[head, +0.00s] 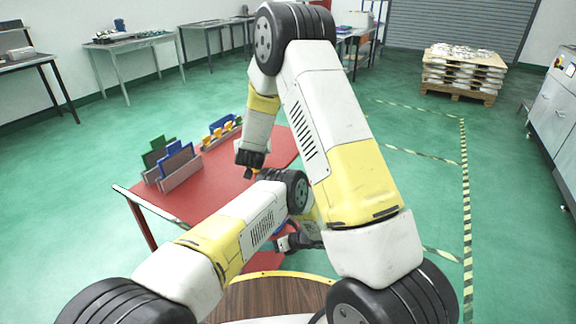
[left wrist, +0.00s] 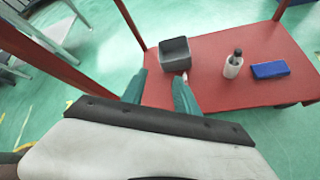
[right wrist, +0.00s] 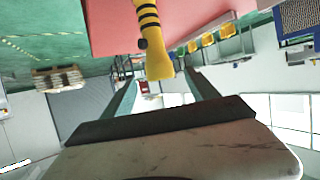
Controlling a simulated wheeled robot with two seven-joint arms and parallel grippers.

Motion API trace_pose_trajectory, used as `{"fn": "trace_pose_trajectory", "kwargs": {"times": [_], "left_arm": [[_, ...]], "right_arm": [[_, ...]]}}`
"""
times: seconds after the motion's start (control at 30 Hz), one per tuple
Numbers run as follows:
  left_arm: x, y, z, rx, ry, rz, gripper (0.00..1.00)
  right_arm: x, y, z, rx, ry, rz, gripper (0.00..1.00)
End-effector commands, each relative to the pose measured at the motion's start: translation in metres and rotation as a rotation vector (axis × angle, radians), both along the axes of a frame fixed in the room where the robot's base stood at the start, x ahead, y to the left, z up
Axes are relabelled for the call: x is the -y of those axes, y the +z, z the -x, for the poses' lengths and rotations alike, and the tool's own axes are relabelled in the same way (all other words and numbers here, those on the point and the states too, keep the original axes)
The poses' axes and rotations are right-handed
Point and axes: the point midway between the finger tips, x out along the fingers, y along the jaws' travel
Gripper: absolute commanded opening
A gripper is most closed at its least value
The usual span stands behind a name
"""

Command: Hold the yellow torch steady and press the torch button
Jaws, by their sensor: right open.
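The yellow torch (right wrist: 155,62) shows in the right wrist view, with black stripes and a small black button (right wrist: 142,43) on its side. Its wide end appears between the fingertips of my right gripper (right wrist: 162,76), which is open. I cannot tell how far beyond the fingers the torch is. In the head view my right gripper (head: 250,160) is over the red table, and I cannot make out the torch there. My left gripper (head: 285,243) is low by the table's near right side. Its fingers (left wrist: 160,75) are apart and empty in the left wrist view.
The red table (head: 225,180) carries grey racks with green and blue panels (head: 172,162) and a rack of yellow and blue pieces (head: 220,132). A red surface in the left wrist view holds a grey bin (left wrist: 178,54), a white bottle (left wrist: 233,67) and a blue box (left wrist: 270,70).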

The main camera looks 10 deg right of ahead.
Motion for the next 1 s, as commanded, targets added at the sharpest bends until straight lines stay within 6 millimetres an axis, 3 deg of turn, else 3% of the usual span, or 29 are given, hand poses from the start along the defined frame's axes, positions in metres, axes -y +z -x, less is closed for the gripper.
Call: {"fn": "trace_pose_trajectory", "kwargs": {"times": [0.1, 0.23, 0.4, 0.53, 0.7, 0.87, 1.0], "left_arm": [[0.029, 0.051, -0.043, 0.322, 0.045, 0.061, 0.36], [0.059, 0.114, -0.079, 0.653, 0.087, 0.151, 0.36], [0.086, 0.201, -0.104, 0.991, 0.12, 0.231, 0.36], [0.093, 0.254, -0.109, 1.154, 0.14, 0.245, 0.36], [0.096, 0.293, -0.108, 1.261, 0.158, 0.24, 0.36], [0.096, 0.302, -0.108, 1.289, 0.163, 0.239, 0.36], [0.096, 0.302, -0.108, 1.287, 0.164, 0.238, 0.36]], "right_arm": [[0.0, 0.0, 0.0, 0.0, 0.0, 0.0, 0.68], [0.0, 0.0, 0.0, 0.0, 0.0, 0.0, 0.68], [0.0, 0.0, 0.0, 0.0, 0.0, 0.0, 0.68], [0.0, 0.0, 0.0, 0.0, 0.0, 0.0, 0.68], [0.0, 0.0, 0.0, 0.0, 0.0, 0.0, 0.68], [0.001, -0.003, -0.007, 0.0, -0.001, -0.001, 0.68], [0.001, -0.011, -0.025, 0.0, -0.001, 0.0, 0.68]]}}
